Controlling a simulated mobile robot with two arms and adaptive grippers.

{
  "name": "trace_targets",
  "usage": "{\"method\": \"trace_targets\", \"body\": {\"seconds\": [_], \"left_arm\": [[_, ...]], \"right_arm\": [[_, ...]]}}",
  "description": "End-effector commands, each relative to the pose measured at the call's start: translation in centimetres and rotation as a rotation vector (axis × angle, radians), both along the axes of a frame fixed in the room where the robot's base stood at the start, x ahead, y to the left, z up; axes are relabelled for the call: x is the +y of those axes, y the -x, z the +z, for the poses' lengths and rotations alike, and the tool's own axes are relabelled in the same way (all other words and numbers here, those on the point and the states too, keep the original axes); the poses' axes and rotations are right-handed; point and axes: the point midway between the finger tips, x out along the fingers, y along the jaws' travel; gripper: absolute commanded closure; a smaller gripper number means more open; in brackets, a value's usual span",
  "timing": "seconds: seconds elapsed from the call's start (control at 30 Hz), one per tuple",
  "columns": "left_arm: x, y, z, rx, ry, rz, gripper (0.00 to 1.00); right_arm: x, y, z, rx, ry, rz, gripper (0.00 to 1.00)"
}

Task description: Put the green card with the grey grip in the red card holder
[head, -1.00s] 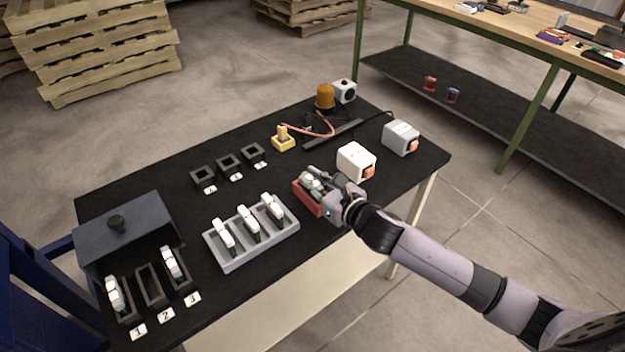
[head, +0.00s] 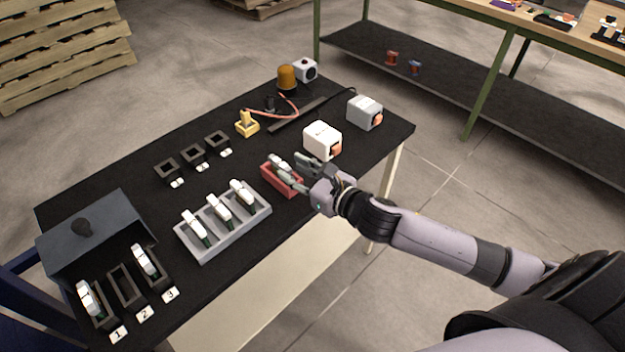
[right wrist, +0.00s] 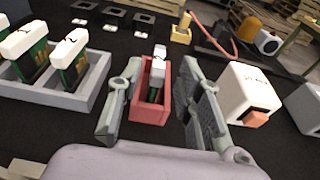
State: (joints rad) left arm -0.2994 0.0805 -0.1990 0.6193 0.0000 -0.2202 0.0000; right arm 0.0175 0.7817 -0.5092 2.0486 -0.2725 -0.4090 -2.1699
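The red card holder (head: 283,184) stands on the black table, right of the grey rack. The green card with the grey grip (head: 277,163) stands in it, leaning slightly. In the right wrist view the card (right wrist: 158,68) stands upright inside the red holder (right wrist: 139,110), its green part low between the walls. My right gripper (head: 300,173) is open, just to the right of the holder in the head view. In the right wrist view its fingers (right wrist: 152,108) are spread on either side of the holder, with nothing held. My left gripper is not in view.
The grey rack (head: 203,253) holds three white-gripped green cards. A white box (head: 322,141) with an orange part stands close behind my right gripper. Numbered slots (head: 126,287) at front left hold cards at 1 and 3; slot 2 is empty. Small black sockets (head: 193,156) stand behind.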

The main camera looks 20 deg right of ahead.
Motion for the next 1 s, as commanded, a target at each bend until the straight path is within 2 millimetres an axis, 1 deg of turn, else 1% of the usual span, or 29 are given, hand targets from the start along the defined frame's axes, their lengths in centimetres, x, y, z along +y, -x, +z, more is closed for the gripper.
{"method": "trace_targets", "body": {"seconds": [0.03, 0.2, 0.4, 0.57, 1.0], "left_arm": [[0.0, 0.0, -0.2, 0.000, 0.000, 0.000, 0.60], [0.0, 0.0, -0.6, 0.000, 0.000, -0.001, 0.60], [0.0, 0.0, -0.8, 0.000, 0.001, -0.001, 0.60], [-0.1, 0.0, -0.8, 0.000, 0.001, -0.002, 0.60], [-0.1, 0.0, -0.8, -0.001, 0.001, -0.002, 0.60]], "right_arm": [[-0.4, 1.2, 0.0, 0.003, 0.003, 0.001, 0.67], [-1.3, 3.8, 0.6, 0.003, 0.002, 0.001, 0.67], [-2.0, 5.4, 1.1, 0.000, 0.000, 0.000, 0.67], [-2.1, 5.8, 1.3, 0.000, 0.000, 0.000, 0.67], [-2.1, 5.8, 1.3, -0.001, 0.000, 0.000, 0.67]]}}
